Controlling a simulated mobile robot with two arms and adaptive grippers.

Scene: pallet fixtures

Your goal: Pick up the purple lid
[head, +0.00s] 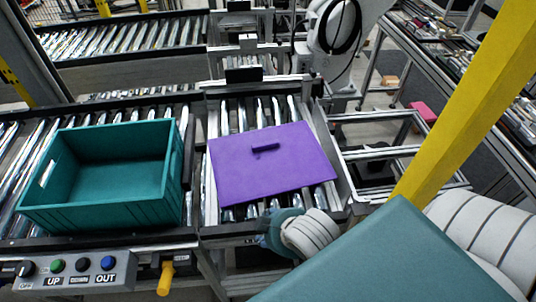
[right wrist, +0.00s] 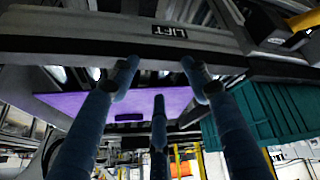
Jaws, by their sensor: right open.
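The purple lid (head: 235,170) is a flat rectangle with a small dark purple handle (head: 265,147) in its middle. It lies on the roller conveyor to the right of the teal crate. In the right wrist view the lid (right wrist: 75,103) shows beyond my fingers, partly hidden by them. My right gripper (head: 272,238) is at the near edge of the conveyor, just in front of the lid, partly covered by my wrist. In the right wrist view its three blue fingers (right wrist: 160,80) are spread and empty. No contact with the lid is visible. My left gripper is not in view.
The open teal crate (head: 105,215) looks empty and stands on rollers at the left. A button panel (head: 75,272) and a yellow handle (head: 166,278) are at the front. A yellow post (head: 455,105) rises at the right. The conveyor's front rail (right wrist: 100,40) is close to my right fingers.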

